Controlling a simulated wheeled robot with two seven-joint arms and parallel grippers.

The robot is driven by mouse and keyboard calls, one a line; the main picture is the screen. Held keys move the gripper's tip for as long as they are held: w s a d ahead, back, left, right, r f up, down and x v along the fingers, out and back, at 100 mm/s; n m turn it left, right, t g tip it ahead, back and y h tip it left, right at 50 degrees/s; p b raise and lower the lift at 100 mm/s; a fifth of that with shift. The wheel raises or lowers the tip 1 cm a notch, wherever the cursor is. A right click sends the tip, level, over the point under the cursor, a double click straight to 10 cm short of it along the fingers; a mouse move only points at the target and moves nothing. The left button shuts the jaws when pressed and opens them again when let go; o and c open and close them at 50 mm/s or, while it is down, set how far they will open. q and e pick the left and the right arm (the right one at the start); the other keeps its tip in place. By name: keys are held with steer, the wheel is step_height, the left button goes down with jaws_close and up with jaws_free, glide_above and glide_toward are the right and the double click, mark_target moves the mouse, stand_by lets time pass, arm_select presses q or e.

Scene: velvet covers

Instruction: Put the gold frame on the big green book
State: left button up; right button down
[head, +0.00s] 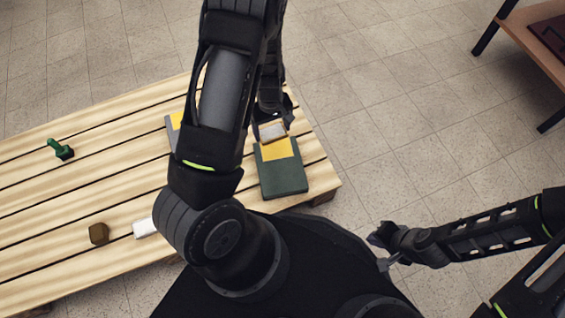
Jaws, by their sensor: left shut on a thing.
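The big green book (284,179) lies flat near the right end of the slatted table, with a yellow patch on its far part. My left gripper (271,126) is over the far end of this book. It is shut on a small flat piece, which looks like the gold frame (272,132), with a pale grey face and a tan edge. I cannot tell whether the frame touches the book. My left arm hides part of the table. My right gripper (379,252) is open and empty, off the table's right side above the floor.
On the wooden slatted table (100,185) are a green stamp-like object (62,150), a brown block (98,233), a white item (145,228) and a grey book (172,132) partly behind my arm. Another table (542,45) stands at the upper right.

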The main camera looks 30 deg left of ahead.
arm_select(q)
steer(key=shift+f, duration=0.1)
steer(key=b, duration=0.2)
glide_above(273, 150)
steer(key=shift+f, duration=2.4)
steer(key=shift+f+b, duration=1.45)
steer(key=shift+f, duration=1.05)
steer(key=shift+f, duration=0.1)
steer(key=shift+f, duration=0.15)
steer(key=o, duration=1.3)
steer(key=shift+o, duration=0.2)
